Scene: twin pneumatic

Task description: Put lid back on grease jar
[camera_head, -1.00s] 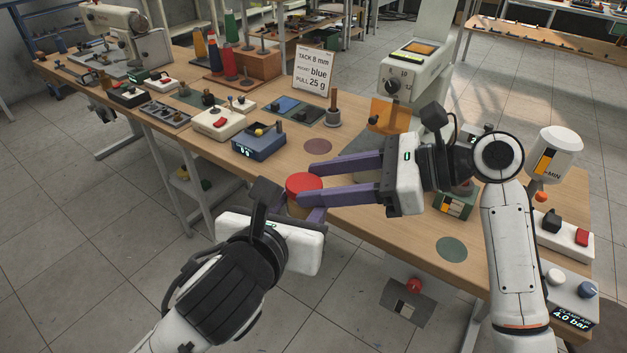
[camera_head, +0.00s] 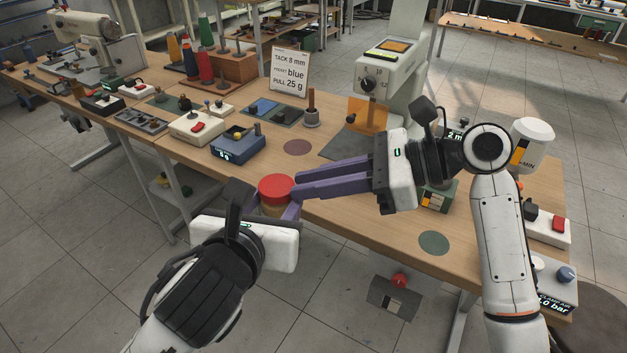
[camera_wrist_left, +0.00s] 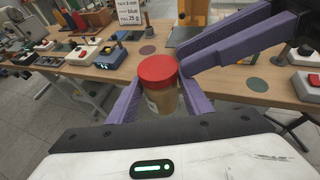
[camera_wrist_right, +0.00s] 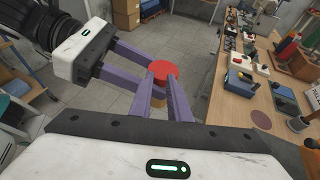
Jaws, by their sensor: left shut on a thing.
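The grease jar (camera_wrist_left: 163,100) is upright, held between the fingers of my left gripper (camera_head: 275,212), just off the table's front edge. The red lid (camera_head: 276,187) sits on top of the jar and looks level. It also shows in the left wrist view (camera_wrist_left: 157,70) and right wrist view (camera_wrist_right: 163,70). Whether it is fully seated I cannot tell. My right gripper (camera_head: 296,185) comes in from the right, its fingertips close to the lid's side. In the right wrist view its fingers (camera_wrist_right: 166,82) are narrowly parted, with the lid at their tips; contact is unclear.
The wooden workbench (camera_head: 385,225) lies behind the jar. A blue device (camera_head: 238,145) and a sign (camera_head: 290,73) stand on it, with a white machine (camera_head: 385,75) farther back. A green disc (camera_head: 434,243) marks a bare patch on the right.

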